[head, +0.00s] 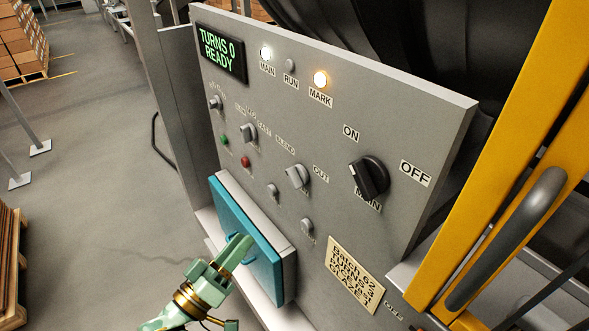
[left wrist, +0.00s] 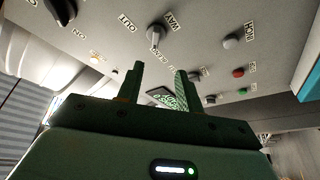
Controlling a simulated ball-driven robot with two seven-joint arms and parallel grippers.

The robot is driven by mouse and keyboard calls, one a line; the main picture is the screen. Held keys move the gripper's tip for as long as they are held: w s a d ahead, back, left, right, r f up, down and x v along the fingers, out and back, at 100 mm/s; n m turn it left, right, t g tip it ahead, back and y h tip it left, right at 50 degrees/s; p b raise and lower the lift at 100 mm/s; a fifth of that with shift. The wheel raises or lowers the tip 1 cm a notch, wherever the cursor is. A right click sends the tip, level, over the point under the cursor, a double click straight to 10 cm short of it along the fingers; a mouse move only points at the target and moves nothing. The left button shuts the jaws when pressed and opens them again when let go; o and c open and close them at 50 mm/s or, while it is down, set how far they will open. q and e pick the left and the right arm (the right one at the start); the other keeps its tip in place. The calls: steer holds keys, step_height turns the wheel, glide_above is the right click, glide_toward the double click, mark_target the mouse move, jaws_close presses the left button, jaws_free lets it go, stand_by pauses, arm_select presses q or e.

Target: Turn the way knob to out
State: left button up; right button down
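The way knob (head: 298,177) is a small pale grey knob on the grey control panel (head: 330,130), with BLEND at its upper left and OUT at its upper right in the head view. In the left wrist view the knob (left wrist: 157,34) appears upside down beside the labels OUT and WAY; its pointer seems to lie toward the blend side, not clearly. My left gripper (head: 238,250) is low and left of the knob, apart from it, in front of the blue hatch. In the wrist view its two fingers (left wrist: 157,84) are spread with nothing between them. My right gripper is not in view.
A black main switch (head: 369,177) is to the knob's right. Smaller knobs (head: 249,132) and red and green buttons (head: 245,161) are to its left. The blue hatch (head: 245,235) juts out below. A yellow frame (head: 500,170) stands at the right. The display reads TURNS 0 READY.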

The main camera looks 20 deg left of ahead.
arm_select(q)
glide_toward(291, 183)
steer(key=shift+n, duration=0.4)
steer(key=x, duration=0.8)
steer(key=shift+w+d+r, duration=0.15)
steer(key=shift+w, duration=0.15)
jaws_close()
